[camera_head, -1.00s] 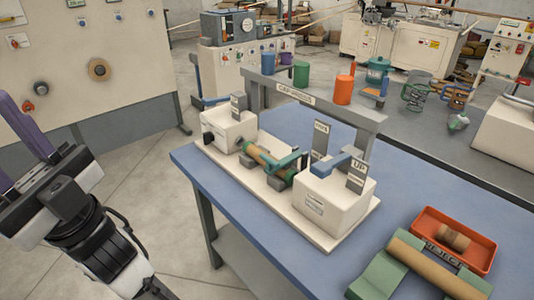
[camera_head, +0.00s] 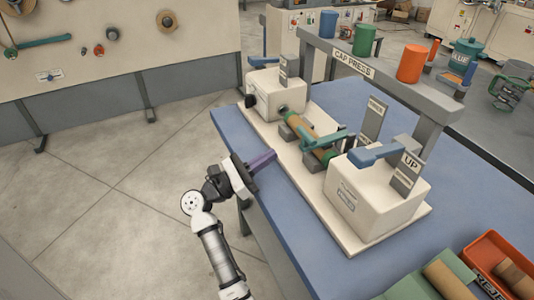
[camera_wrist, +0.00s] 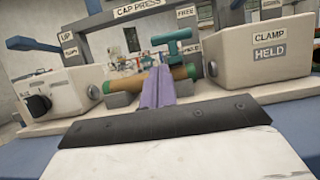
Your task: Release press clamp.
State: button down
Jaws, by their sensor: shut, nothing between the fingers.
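The press clamp is the white right-hand block (camera_head: 375,205) of the cap press; its front label reads CLAMP HELD in the wrist view (camera_wrist: 268,43). A blue lever (camera_head: 375,155) lies across its top, one end beside the UP plate (camera_head: 408,168). A FREE plate (camera_wrist: 187,13) stands behind, left of this block. A brown tube with green ends (camera_head: 312,137) lies between the two blocks, under a teal T-shaped handle (camera_wrist: 172,42). My gripper (camera_head: 264,160), with purple fingers, is shut and empty at the table's near edge, pointing toward the tube. In the wrist view the fingers cover part of the tube.
The left block (camera_head: 275,95) carries a black knob and another blue lever. A grey CAP PRESS frame (camera_head: 400,88) with coloured cups spans behind. An orange tray (camera_head: 490,255) and a green cradle (camera_head: 450,270) sit at the right front. Blue tabletop (camera_head: 290,215) in front is clear.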

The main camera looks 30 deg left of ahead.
jog(key=p+x, duration=0.2)
jog(key=x, duration=0.5)
jog(key=shift+r, duration=0.1)
